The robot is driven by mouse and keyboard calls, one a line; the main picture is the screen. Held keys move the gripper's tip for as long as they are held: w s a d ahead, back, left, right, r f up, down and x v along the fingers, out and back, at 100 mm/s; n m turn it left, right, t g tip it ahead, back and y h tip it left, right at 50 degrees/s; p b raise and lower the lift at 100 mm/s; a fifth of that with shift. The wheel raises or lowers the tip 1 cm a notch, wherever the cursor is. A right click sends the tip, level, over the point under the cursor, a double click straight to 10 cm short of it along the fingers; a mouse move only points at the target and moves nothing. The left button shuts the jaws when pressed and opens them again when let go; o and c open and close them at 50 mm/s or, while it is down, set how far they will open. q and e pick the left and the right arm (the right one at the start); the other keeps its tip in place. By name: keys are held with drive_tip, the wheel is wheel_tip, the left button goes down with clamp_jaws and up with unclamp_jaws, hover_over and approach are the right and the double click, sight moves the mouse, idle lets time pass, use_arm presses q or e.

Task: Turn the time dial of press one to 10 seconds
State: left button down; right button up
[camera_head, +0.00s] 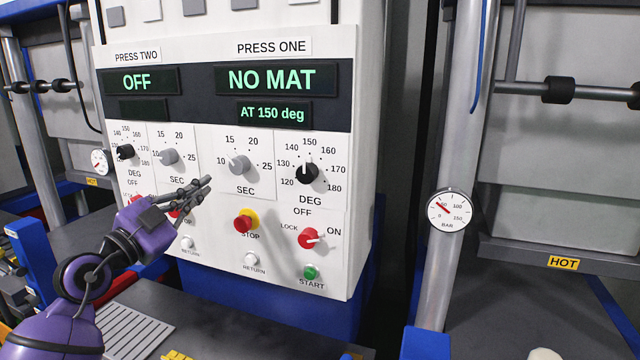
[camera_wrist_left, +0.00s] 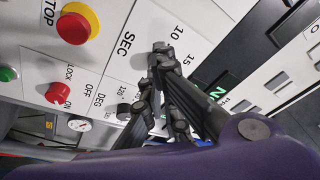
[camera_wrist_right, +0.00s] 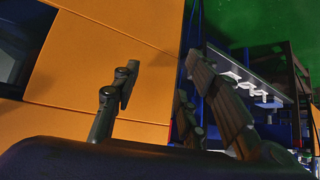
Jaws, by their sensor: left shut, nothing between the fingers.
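The press one time dial (camera_head: 239,164) is a grey knob on the white panel, marked 10, 15, 20 and 25 above the word SEC. Its exact pointing is hard to read. My left gripper (camera_head: 205,186) is shut and empty, in front of the panel, to the lower left of this dial and apart from it in the picture. In the left wrist view the closed fingers (camera_wrist_left: 163,56) cover the place of the time dial, between the SEC label and the 10 and 15 marks. My right gripper (camera_wrist_right: 160,88) shows only in its wrist view, with fingers apart and nothing between them.
The black temperature dial (camera_head: 306,173) is right of the time dial. The red stop button (camera_head: 245,221), red lock switch (camera_head: 309,239) and green start button (camera_head: 310,272) are below. The press two time dial (camera_head: 168,157) is left. The display (camera_head: 272,79) reads NO MAT.

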sight(240, 165)
wheel_tip(240, 165, down, 4)
drive_tip(key=s+b, duration=0.2)
drive_tip(key=b, duration=0.1)
use_arm(q)
drive_tip(key=w+d+n, duration=0.1)
drive_tip(key=w, duration=0.1)
drive_tip(key=w+n+p, duration=0.1)
drive_tip(key=w, duration=0.1)
drive_tip(key=w+d+n+p, duration=0.1)
drive_tip(key=w, duration=0.1)
drive_tip(key=shift+w+d+r, duration=0.2)
drive_tip(key=shift+d+r, duration=0.15)
use_arm(e)
drive_tip(key=w+r, duration=0.2)
drive_tip(key=r, duration=0.1)
drive_tip(key=shift+w+r, duration=0.3)
drive_tip(key=shift+s+d, duration=0.1)
drive_tip(key=shift+s, duration=0.25)
